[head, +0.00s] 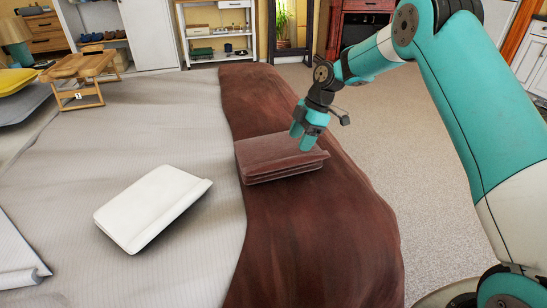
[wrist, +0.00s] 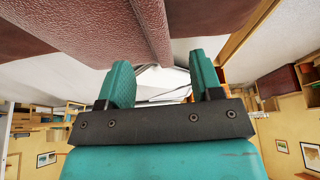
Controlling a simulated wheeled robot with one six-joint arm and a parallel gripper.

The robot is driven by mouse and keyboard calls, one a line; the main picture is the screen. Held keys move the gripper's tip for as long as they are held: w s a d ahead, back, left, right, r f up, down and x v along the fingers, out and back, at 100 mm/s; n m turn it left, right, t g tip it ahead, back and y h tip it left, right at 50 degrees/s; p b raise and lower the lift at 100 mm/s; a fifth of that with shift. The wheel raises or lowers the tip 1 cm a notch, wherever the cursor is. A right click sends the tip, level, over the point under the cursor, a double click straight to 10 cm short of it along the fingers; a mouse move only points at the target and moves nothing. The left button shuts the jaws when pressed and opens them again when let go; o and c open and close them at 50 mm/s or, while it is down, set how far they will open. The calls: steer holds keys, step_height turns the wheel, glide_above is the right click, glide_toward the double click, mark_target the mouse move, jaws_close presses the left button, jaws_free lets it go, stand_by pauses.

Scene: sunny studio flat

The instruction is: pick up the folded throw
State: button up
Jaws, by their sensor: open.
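The folded throw (head: 270,160) is a brown-red, thick, layered bundle lying on the dark red-brown blanket (head: 310,235) on the bed. My gripper (head: 302,138) is at the throw's far right end, with its teal fingers pointing down and overlapping the throw in the picture. In the wrist view, a large brown textured surface, seemingly the throw (wrist: 75,35), fills the upper left, just beyond the fingertips. My gripper (wrist: 160,66) shows two fingers apart with nothing held between them. I cannot tell whether a finger touches the throw.
A white folded item (head: 150,207) lies on the pale bedspread (head: 150,115), left of the throw. A small wooden tray table (head: 80,78) and a yellow cushion (head: 15,80) are at the far left. Carpet (head: 400,150) lies clear right of the bed.

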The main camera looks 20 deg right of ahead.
mark_target(289, 158)
steer(key=x, duration=0.6)
steer(key=shift+w+a+f, duration=0.25)
steer(key=shift+f, duration=0.1)
jaws_close()
steer(key=shift+r, duration=0.15)
